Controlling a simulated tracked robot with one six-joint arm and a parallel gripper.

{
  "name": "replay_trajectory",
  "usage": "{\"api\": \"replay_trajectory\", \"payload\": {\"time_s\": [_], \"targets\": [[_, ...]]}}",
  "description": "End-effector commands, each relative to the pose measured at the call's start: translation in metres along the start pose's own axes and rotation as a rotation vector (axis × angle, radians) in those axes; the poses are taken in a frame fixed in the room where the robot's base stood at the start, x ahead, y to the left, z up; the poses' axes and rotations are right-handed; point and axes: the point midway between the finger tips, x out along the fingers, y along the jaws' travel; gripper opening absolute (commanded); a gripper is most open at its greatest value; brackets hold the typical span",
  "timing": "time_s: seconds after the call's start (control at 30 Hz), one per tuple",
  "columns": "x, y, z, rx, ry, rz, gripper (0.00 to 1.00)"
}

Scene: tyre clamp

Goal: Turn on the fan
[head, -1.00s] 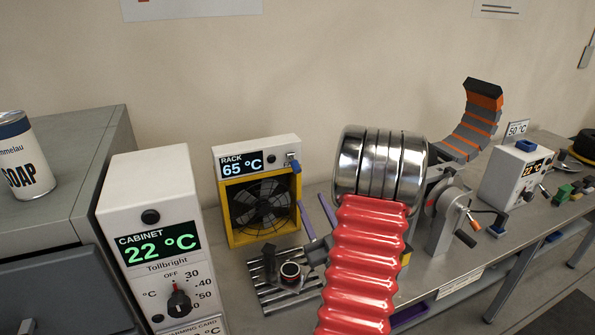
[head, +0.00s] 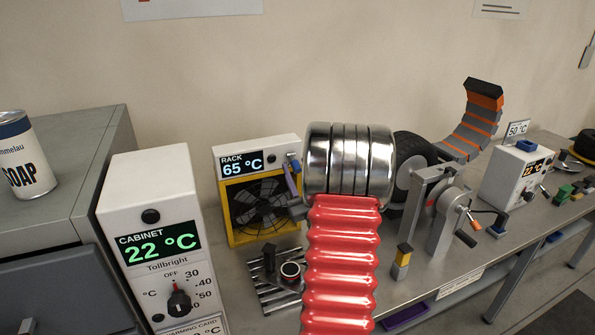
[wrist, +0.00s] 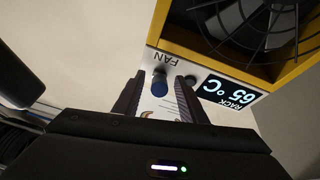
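The fan (head: 262,208) is a dark-bladed fan in a yellow box on the bench, with a white panel above it reading RACK 65 °C. In the wrist view the fan (wrist: 250,25) appears upside down.
A white cabinet control box (head: 160,245) with a dial stands at the left. A metal slatted rack (head: 275,295) lies before the fan. A tyre (head: 412,155) and a cranked clamp (head: 440,205) stand to the right. A second control box (head: 510,178) is farther right.

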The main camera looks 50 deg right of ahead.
Motion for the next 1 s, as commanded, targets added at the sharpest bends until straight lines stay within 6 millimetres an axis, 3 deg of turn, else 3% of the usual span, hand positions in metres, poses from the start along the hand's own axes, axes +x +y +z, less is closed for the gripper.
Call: {"api": "replay_trajectory", "payload": {"time_s": [0.27,0.8,1.0], "targets": [[0.0007,0.0004,0.0001,0.000,0.000,0.001,0.37],[0.0003,0.0006,0.0002,-0.001,0.000,0.001,0.00],[0.0002,0.0005,0.0002,-0.001,-0.001,0.000,0.00]]}}
